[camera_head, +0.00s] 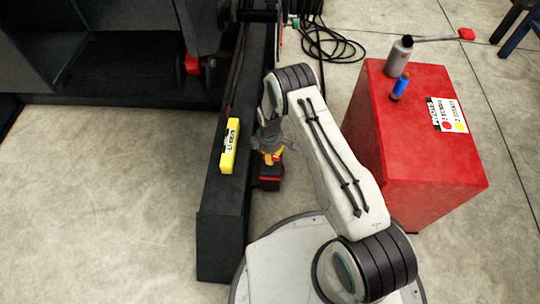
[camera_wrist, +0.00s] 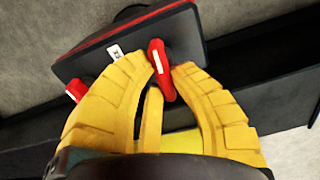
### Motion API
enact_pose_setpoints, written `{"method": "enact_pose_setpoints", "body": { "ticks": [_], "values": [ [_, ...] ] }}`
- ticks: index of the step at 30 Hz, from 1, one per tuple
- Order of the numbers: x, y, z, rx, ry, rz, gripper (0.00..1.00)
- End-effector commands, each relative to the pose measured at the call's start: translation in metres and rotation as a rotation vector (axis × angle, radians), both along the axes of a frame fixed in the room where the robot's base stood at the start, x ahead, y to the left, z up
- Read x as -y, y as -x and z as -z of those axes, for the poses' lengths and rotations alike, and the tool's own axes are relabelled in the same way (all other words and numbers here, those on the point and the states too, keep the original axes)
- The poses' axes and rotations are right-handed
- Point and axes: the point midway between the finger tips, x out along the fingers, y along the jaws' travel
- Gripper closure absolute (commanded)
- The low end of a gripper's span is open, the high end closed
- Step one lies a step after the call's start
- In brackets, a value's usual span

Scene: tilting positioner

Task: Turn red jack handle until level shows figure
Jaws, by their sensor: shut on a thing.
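A dark beam (camera_head: 223,220) runs along the floor in the head view, with a yellow level (camera_head: 230,146) lying on top. The level's display is too small to read. A black and red jack (camera_head: 270,183) is at the beam's right side, partly hidden by my arm. In the wrist view the jack's dark body (camera_wrist: 185,35) has a red stripe and a small white label. My gripper (camera_wrist: 165,66) has its yellow fingers on either side of the red jack handle (camera_wrist: 160,60) and is shut on it. In the head view my gripper (camera_head: 269,153) is just above the jack.
Black cable (camera_head: 335,47) lies coiled on the floor behind. A dark machine (camera_head: 130,60) fills the upper left.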

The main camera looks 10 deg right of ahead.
Motion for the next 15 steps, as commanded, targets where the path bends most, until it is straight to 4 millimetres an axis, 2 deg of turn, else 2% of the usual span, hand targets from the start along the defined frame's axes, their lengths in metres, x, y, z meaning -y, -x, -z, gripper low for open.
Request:
{"method": "enact_pose_setpoints", "body": {
  "ticks": [15],
  "values": [
    [0.0033,-0.0005,0.0020,0.000,0.000,0.467,1.00]
  ]
}}
